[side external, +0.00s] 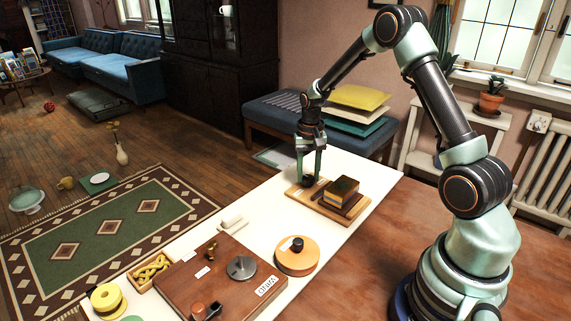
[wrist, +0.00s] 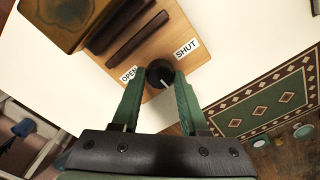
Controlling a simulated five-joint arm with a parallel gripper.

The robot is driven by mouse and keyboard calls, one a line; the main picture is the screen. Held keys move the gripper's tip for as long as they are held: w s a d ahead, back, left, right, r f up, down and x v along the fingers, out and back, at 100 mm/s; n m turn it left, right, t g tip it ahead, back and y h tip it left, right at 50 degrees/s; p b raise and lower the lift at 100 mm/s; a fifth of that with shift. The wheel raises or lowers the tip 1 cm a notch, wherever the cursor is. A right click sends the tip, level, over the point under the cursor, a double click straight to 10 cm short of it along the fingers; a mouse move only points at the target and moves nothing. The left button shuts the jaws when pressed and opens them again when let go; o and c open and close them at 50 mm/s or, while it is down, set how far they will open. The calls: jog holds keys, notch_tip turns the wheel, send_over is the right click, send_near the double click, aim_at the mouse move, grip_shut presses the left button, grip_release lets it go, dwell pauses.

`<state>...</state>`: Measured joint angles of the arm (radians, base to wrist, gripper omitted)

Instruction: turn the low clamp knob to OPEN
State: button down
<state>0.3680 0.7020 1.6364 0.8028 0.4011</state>
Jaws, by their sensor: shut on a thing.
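The low clamp knob (wrist: 158,70) is a round black knob on a light wooden board (wrist: 196,22). It has a white mark on the side toward my gripper; I cannot tell its exact setting. An OPEN label (wrist: 129,74) lies to its left and a SHUT label (wrist: 187,48) to its upper right. My gripper (wrist: 161,76) has its green fingers on both sides of the knob, shut on it. In the side external view my gripper (side external: 310,177) points down at the board (side external: 322,211), and its fingers partly hide the knob.
A block (side external: 342,190) with dark bars sits on the board beside the knob. Left on the white table lie a round wooden piece with a dark knob (side external: 296,257), a brown panel (side external: 215,285) and a small white piece (side external: 231,221). The table between is clear.

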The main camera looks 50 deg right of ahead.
aim_at(308, 178)
jog(key=shift+c, duration=2.1)
grip_release()
jog(key=shift+r, duration=0.1)
notch_tip(308, 178, up, 12)
jog(key=s+a+r+n+t, duration=0.35)
jog(key=s+a+r, duration=0.25)
jog(key=a+r, duration=0.25)
jog(key=s+a+n+t, duration=0.2)
jog(key=s+a+n, duration=0.3)
jog(key=s+a, duration=0.3)
jog(key=shift+s+r, duration=0.15)
jog(key=shift+r, duration=0.05)
